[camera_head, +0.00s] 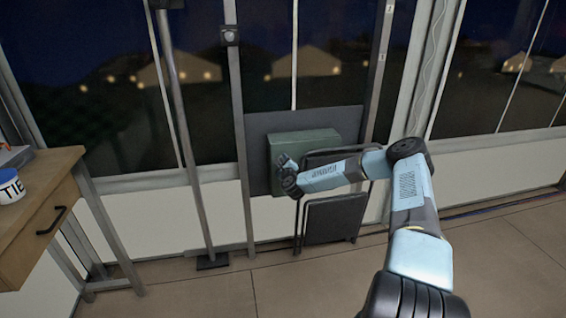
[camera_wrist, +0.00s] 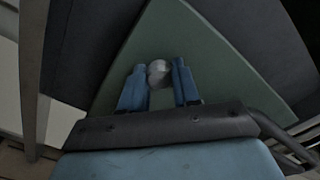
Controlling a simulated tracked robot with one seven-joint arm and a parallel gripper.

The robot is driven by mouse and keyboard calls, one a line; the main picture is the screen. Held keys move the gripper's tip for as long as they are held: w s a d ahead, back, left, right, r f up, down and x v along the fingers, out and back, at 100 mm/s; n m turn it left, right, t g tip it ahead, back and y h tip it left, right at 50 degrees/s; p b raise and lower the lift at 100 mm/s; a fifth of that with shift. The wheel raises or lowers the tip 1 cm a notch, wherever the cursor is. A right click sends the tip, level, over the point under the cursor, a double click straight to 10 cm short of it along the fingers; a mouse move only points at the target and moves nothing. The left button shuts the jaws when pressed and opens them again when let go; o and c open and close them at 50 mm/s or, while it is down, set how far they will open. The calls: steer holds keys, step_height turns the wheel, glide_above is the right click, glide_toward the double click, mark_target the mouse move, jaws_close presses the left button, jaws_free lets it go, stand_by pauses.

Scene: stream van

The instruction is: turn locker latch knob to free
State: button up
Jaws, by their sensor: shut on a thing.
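The green locker (camera_head: 305,143) is fixed on a dark panel between posts in front of the window. Its green face also fills the middle of the wrist view (camera_wrist: 215,75). A small round grey latch knob (camera_wrist: 158,72) sits on that face. My gripper (camera_wrist: 159,80) is at the face with its two blue fingers on either side of the knob, shut on it. In the head view my arm reaches to the locker's left part, and the wrist hides the knob there. I cannot tell which way the knob is turned.
A dark folding chair (camera_head: 335,218) stands just below and in front of the locker. A grey post (camera_head: 240,130) stands to its left. A wooden desk (camera_head: 45,190) with a white cup (camera_head: 10,187) is at the far left. The floor at right is clear.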

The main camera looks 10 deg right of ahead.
steer(key=n, duration=0.4)
steer(key=shift+a+f+n, duration=0.1)
steer(key=shift+a+n, duration=0.15)
steer(key=shift+n, duration=0.05)
steer(key=n, duration=0.8)
steer(key=shift+s+f+n, duration=0.15)
steer(key=shift+f+n, duration=0.05)
steer(key=shift+n, duration=0.2)
steer(key=shift+f+n, duration=0.1)
steer(key=shift+n, duration=1.4)
jaws_close()
jaws_free()
steer(key=o, duration=0.8)
steer(key=shift+d, duration=0.1)
steer(key=shift+c, duration=0.2)
steer(key=o, duration=0.3)
